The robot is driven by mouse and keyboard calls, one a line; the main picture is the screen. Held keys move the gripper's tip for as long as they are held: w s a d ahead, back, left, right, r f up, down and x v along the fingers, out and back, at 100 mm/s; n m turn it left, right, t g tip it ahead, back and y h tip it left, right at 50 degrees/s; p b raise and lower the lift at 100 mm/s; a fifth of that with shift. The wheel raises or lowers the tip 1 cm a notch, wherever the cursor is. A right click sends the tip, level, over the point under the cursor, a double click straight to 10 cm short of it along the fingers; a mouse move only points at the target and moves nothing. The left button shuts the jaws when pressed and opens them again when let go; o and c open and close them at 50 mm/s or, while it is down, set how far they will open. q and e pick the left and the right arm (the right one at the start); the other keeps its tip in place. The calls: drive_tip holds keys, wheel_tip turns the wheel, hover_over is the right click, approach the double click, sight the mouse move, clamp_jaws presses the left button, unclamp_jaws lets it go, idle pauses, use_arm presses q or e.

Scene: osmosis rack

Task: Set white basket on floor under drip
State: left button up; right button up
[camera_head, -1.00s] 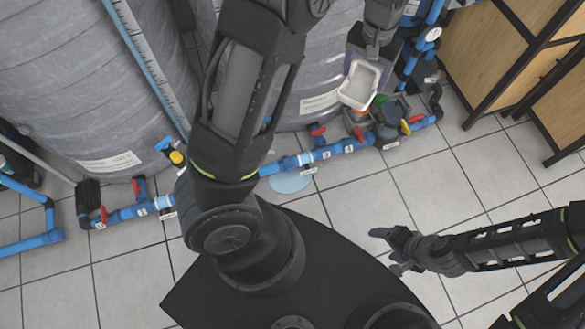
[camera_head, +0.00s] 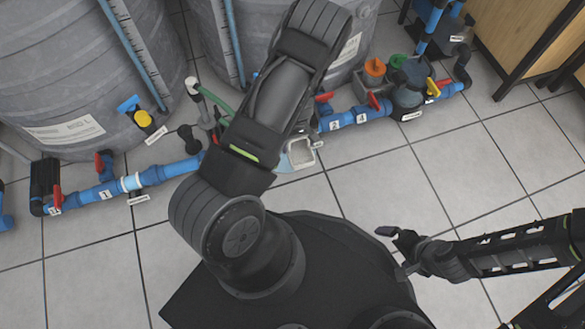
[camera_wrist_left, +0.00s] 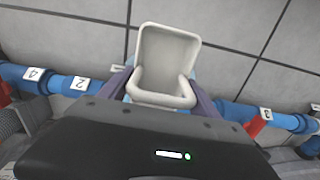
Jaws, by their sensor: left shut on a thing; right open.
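The white basket (camera_head: 302,153) shows at the edge of my left forearm in the head view, over or beside the light-blue puddle (camera_head: 284,164) on the tiles. My forearm hides part of both. In the left wrist view the white basket (camera_wrist_left: 166,62) sits between the purple fingers of my left gripper (camera_wrist_left: 161,92), which is shut on it. I cannot tell whether its base touches the floor. My right gripper (camera_head: 389,250) is open and empty, at the right above the tiles.
A blue pipe with red valves (camera_head: 350,118) runs along the floor close behind the basket. Large grey tanks (camera_head: 75,75) stand behind it. A wood-panelled rack (camera_head: 520,40) is at the far right. Bare tiles (camera_head: 460,160) lie open at the right.

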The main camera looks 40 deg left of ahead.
sight(294, 150)
use_arm(q)
drive_tip(key=shift+s+a+f, duration=0.15)
drive_tip(key=shift+s+f, duration=0.05)
drive_tip(key=shift+f, duration=0.25)
drive_tip(key=shift+s+a+f, duration=0.1)
drive_tip(key=shift+s+f, duration=0.05)
drive_tip(key=shift+f, duration=0.25)
drive_tip(key=shift+s+a, duration=0.1)
use_arm(e)
drive_tip(key=shift+f, duration=0.4)
use_arm(q)
drive_tip(key=shift+f+b, duration=1.3)
drive_tip(key=shift+f, duration=1.2)
use_arm(e)
drive_tip(key=shift+w+f, duration=0.25)
drive_tip(key=shift+f, duration=0.9)
use_arm(q)
wheel_tip(294, 150, down, 5)
drive_tip(key=b, duration=0.2)
drive_tip(key=shift+b, duration=0.35)
use_arm(e)
drive_tip(key=shift+w+d+f, duration=0.1)
drive_tip(key=shift+w+f, duration=0.1)
drive_tip(key=shift+f, duration=0.95)
